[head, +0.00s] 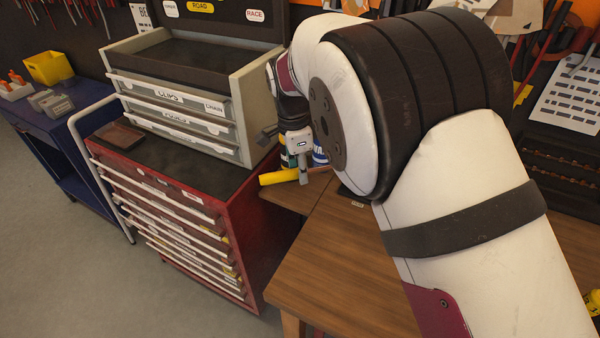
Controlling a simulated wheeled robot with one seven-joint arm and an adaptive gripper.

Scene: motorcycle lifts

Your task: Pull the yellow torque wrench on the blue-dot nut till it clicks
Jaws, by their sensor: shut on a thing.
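My gripper (303,178) shows near the middle of the head view, beyond my arm's large elbow. It points down at a yellow bar (279,177), which looks like the handle of the torque wrench, and is shut on it. The handle reaches out to the left of the gripper, near the red cabinet's right edge. The wrench's head and the blue-dot nut are hidden behind my arm. A blue and white object (319,157) shows partly just behind the gripper; I cannot tell what it is.
A red drawer cabinet (230,240) with a grey drawer box (246,104) on top stands left of the gripper. A wooden table (330,275) lies below my arm, its near part bare. A blue cart (85,140) stands far left. Grey floor is clear at lower left.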

